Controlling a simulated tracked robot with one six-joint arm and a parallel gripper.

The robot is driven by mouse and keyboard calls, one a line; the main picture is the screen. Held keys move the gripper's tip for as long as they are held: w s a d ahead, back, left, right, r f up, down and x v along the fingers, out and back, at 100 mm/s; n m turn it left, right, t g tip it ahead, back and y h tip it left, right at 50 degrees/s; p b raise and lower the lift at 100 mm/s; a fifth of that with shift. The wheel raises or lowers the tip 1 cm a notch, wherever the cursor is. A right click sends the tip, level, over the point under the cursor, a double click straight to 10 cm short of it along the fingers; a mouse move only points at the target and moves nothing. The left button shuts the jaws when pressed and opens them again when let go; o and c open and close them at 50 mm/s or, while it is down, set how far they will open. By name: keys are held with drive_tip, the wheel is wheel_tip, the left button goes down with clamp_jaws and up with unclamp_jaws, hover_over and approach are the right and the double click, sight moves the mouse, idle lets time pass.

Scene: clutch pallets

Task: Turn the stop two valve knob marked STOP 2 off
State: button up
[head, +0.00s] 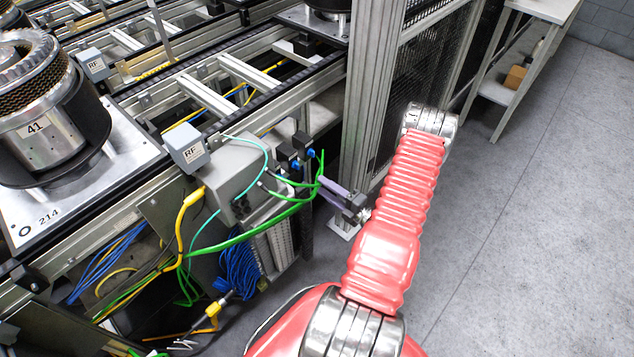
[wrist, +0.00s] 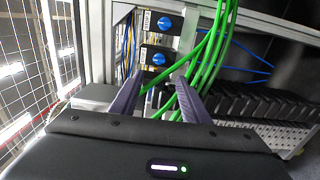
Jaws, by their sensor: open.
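Two blue valve knobs sit on dark square plates, one above the other: an upper knob (wrist: 165,23) and a lower knob (wrist: 158,59). In the head view the blue knobs show as a right one (head: 311,153) and a left one (head: 296,165) at the conveyor's end. My gripper (wrist: 160,80) is open, its purple fingers pointing at the panel, tips just below the lower knob in the picture. It also shows in the head view (head: 324,187), with no grip on either knob visible.
Green cables (wrist: 210,62) run close beside the knobs and around the right finger. A grey box (head: 236,170) with cables stands left of my gripper. A mesh-guarded frame (head: 372,75) rises behind. The floor (head: 540,200) at right is clear.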

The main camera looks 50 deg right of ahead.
drive_tip(key=shift+s, duration=1.05)
